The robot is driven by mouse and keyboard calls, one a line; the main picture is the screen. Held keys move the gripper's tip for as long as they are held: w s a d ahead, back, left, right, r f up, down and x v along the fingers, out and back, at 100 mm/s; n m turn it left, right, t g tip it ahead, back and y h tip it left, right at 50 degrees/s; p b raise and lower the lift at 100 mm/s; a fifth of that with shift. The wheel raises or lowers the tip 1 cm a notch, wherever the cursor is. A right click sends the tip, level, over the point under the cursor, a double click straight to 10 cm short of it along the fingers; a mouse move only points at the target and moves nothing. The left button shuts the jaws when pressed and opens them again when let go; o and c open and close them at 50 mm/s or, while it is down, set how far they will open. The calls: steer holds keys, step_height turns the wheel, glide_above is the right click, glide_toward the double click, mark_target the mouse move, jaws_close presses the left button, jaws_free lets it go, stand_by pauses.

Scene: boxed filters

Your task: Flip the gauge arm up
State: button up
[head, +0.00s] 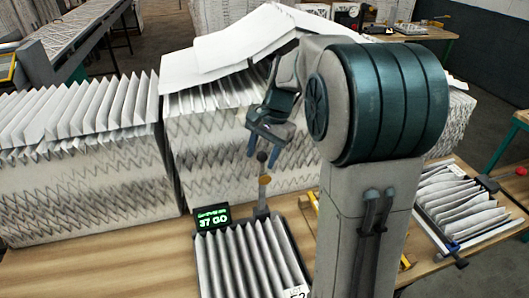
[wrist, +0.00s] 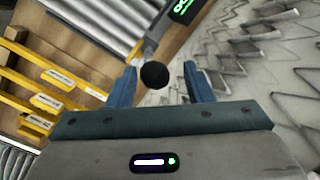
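The gauge arm is a thin metal rod with a dark ball knob (head: 262,156) on top and an orange disc (head: 265,180) lower down. In the head view it stands upright at the back edge of a tray of pleated filter (head: 245,262), beside a small display (head: 212,218) with green text. My gripper (head: 262,147) is just above the knob, pointing down. In the wrist view my gripper (wrist: 162,88) has its two blue fingers apart, with the black knob (wrist: 155,75) between them and clear space on both sides. Contact with the knob is not visible.
Tall stacks of pleated filters stand behind, at left (head: 85,185) and centre (head: 215,160). Another filter tray (head: 460,205) lies at right. Yellow labelled bars (wrist: 45,100) lie on the wooden table (head: 120,278). The table's front left is clear.

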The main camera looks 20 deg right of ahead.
steer(key=shift+d, duration=0.15)
steer(key=b+v, duration=0.1)
steer(key=v, duration=1.2)
steer(key=shift+r+b, duration=0.35)
steer(key=shift+r, duration=0.05)
steer(key=shift+d, duration=0.1)
